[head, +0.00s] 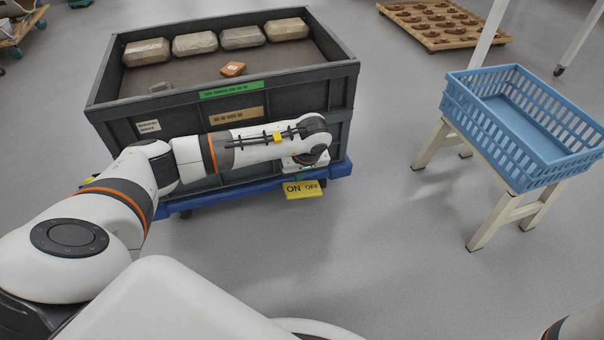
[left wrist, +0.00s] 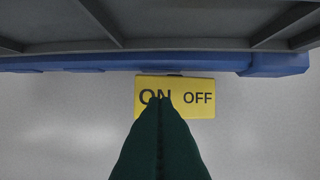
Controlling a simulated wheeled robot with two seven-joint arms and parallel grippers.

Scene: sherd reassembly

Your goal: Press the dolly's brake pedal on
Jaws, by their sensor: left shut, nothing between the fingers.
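The yellow brake pedal (head: 303,189), marked ON and OFF, sticks out from the front of the blue dolly (head: 340,169) under a grey crate. It also shows in the left wrist view (left wrist: 199,98), where the dolly's blue edge (left wrist: 275,64) runs above it. My left gripper (head: 304,176) is shut and empty, pointing down at the pedal. In the left wrist view its dark green fingers (left wrist: 162,104) are together and their tips overlap the ON lettering. I cannot tell whether the tips touch the pedal. My right gripper is not in view.
The grey crate (head: 240,84) on the dolly holds several wrapped blocks and a small orange-brown sherd (head: 232,69). A blue basket (head: 525,120) stands on a cream stand (head: 487,228) at right. A wooden pallet (head: 440,22) lies behind. The floor between crate and stand is clear.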

